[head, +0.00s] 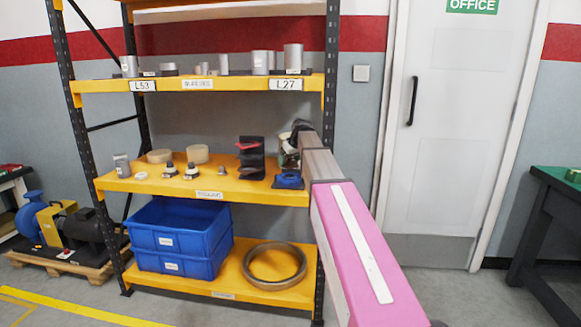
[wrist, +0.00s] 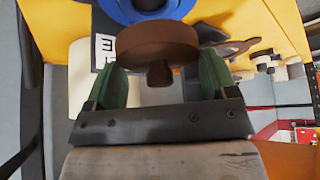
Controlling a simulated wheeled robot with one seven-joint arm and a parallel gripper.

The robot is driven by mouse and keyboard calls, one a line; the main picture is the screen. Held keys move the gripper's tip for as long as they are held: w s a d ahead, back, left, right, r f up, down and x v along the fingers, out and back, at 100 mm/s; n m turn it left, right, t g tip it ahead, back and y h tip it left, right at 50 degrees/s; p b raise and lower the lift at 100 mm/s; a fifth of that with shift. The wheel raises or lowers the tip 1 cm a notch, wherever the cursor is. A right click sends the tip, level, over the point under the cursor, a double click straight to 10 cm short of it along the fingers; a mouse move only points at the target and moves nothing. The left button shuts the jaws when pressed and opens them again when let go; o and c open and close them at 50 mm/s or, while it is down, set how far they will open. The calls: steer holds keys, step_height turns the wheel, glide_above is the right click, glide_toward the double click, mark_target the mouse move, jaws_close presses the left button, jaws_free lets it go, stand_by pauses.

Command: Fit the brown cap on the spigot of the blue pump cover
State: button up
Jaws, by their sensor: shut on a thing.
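The brown cap (wrist: 158,40) is a round disc with a small knob facing my wrist camera. My gripper (wrist: 161,72) has its green fingers closed on the cap's two sides. The blue pump cover (wrist: 150,6) shows just beyond the cap at the top of the wrist view, cut off by the frame edge. In the head view the blue cover (head: 289,181) lies at the right end of the middle yellow shelf. My gripper (head: 290,148) is above it, partly hidden by my arm.
A dark stand with red and black pieces (head: 250,160) is just left of the cover. Several small parts and tan rings (head: 196,154) stand farther left on the shelf (head: 150,186). The rack's right post (head: 331,70) is close to my arm. Blue crates (head: 175,240) are below.

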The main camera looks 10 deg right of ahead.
mark_target(287, 174)
steer(key=shift+w, duration=0.6)
steer(key=shift+f, duration=1.95)
steer(key=shift+f, duration=0.8)
steer(key=o, duration=0.8)
steer(key=shift+r, duration=3.5)
